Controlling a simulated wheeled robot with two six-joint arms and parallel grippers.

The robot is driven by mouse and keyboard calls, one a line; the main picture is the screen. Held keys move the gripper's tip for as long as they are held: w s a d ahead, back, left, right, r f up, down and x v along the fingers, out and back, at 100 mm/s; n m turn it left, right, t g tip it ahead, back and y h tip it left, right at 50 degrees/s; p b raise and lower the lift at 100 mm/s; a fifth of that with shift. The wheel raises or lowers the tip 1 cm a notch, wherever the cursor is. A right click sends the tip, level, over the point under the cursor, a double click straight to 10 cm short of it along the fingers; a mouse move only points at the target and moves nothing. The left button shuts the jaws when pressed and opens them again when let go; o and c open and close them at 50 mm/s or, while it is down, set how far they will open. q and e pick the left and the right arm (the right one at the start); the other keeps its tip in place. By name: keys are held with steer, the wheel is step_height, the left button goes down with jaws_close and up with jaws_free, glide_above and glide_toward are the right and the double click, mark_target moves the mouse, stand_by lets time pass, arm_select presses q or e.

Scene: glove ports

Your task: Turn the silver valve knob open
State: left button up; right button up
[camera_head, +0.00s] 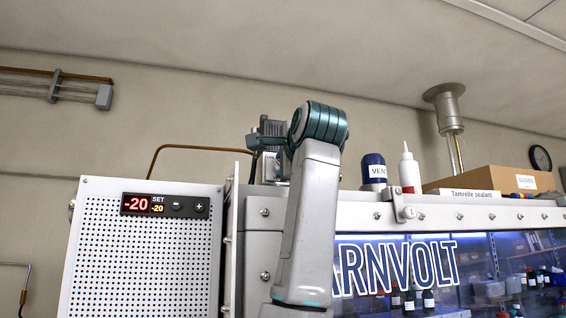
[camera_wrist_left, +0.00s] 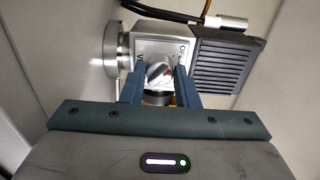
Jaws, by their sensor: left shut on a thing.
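The silver valve knob (camera_wrist_left: 158,72) shows in the left wrist view on the face of a silver valve body (camera_wrist_left: 165,42). The fingers hide parts of the knob and the lettering. In the head view my left gripper (camera_head: 264,140) is up by the dark valve unit behind the cabinet top, and the knob itself is hidden. My right gripper is not in view.
A dark finned block (camera_wrist_left: 218,62) joins the valve body, with cables above it. A perforated panel (camera_head: 145,255) with a "-20" display stands left of my arm. A blue-capped bottle (camera_head: 374,172), a white bottle (camera_head: 408,170) and a cardboard box (camera_head: 490,180) stand right of it.

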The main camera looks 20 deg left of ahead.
arm_select(q)
steer(key=shift+r, duration=0.25)
steer(key=o, duration=1)
steer(key=shift+w+a+f, duration=0.1)
steer(key=shift+w+f, duration=0.15)
steer(key=shift+w, duration=0.05)
steer(key=b+v, duration=0.5)
steer(key=v, duration=0.5)
steer(key=shift+s+d, duration=0.3)
steer(key=shift+s, duration=0.05)
steer(key=shift+w+a, duration=0.1)
steer(key=shift+f, duration=0.1)
